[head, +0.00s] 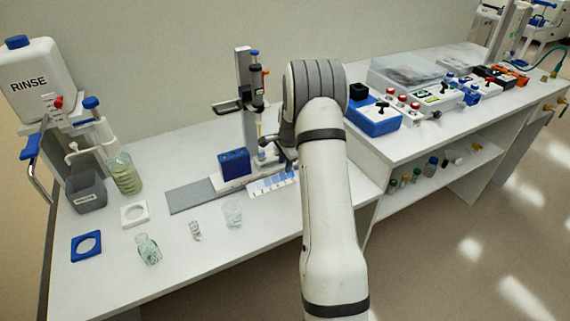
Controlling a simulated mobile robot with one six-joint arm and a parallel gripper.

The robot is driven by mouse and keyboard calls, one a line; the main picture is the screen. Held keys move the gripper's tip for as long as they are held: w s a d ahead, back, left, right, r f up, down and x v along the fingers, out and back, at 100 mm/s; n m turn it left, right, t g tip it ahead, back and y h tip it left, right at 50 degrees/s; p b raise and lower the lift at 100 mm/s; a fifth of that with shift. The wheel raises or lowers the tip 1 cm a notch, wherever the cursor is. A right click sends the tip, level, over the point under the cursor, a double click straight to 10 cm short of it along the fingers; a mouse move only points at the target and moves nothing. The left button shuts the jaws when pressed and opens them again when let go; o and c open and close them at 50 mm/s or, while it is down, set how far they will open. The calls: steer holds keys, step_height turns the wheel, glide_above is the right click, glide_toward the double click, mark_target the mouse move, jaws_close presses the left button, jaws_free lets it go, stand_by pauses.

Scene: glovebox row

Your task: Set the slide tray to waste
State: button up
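The slide tray seems to be the low sliding unit with a blue block (235,163) on a grey rail (190,197), at the foot of an upright stand (248,100). A strip of blue-shaded labels (270,184) lies along its front; I cannot read them. The block sits near the stand, with bare rail to its left. My gripper (279,150) is low beside the stand, just right of the block. My own arm partly hides it, so I cannot tell whether its fingers touch anything or are open.
A grey labelled bin (86,193), a RINSE bottle (36,80) and a greenish beaker (124,174) stand at the left. Several small glass vessels, a white ring plate (134,214) and a blue one (86,246) lie in front. A blue box (373,118) stands right of my arm.

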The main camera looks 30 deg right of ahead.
steer(key=shift+w+f, duration=0.15)
steer(key=shift+f, duration=0.6)
jaws_close()
